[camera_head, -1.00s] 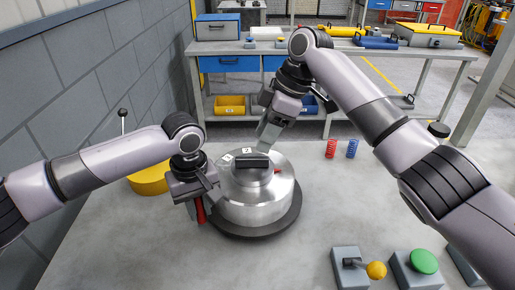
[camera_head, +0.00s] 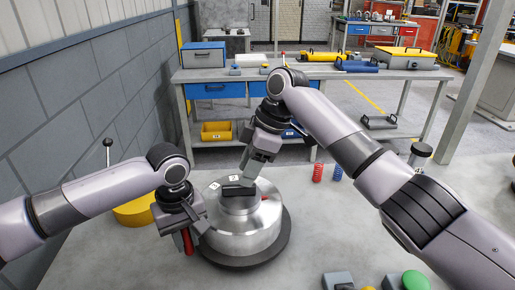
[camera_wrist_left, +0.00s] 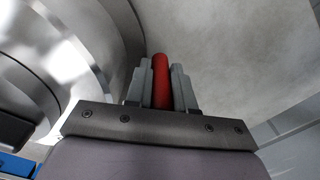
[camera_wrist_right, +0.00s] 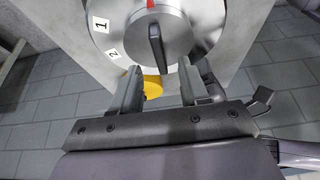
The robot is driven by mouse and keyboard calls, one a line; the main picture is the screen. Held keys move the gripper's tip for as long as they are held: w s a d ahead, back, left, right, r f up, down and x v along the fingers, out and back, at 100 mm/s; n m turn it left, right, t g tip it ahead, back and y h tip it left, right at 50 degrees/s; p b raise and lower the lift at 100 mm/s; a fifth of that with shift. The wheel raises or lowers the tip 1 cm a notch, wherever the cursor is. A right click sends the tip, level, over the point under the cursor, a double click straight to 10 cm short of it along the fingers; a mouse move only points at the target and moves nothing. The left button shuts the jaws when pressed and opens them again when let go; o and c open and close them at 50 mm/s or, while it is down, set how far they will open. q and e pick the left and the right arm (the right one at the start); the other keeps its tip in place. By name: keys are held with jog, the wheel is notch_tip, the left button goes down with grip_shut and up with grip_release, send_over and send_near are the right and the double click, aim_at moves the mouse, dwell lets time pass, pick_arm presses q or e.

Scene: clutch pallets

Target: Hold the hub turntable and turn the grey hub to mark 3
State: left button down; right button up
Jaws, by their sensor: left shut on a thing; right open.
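The hub turntable is a wide silver drum (camera_head: 240,238) on a dark round base. The smaller grey hub (camera_head: 240,205) sits on top with a black bar handle (camera_head: 238,190). White labels 1 (camera_wrist_right: 101,23) and 2 (camera_wrist_right: 114,54) show in the right wrist view, with a red mark (camera_wrist_right: 151,3) at the top edge. Label 3 cannot be made out. My left gripper (camera_wrist_left: 161,75) is shut on an upright red handle (camera_wrist_left: 161,85) beside the drum. My right gripper (camera_wrist_right: 159,78) is open near the bar's end; whether its fingers straddle the bar is unclear.
A yellow round object (camera_head: 135,211) stands left of the drum by the grey wall. Red (camera_head: 317,172) and blue (camera_head: 337,173) springs stand right of it. A green button (camera_head: 416,281) is at the front right. A workbench (camera_head: 300,72) stands behind.

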aim_at(239, 192)
jog(key=shift+x, duration=2.15)
grip_shut()
grip_release()
jog(key=shift+r, duration=0.1)
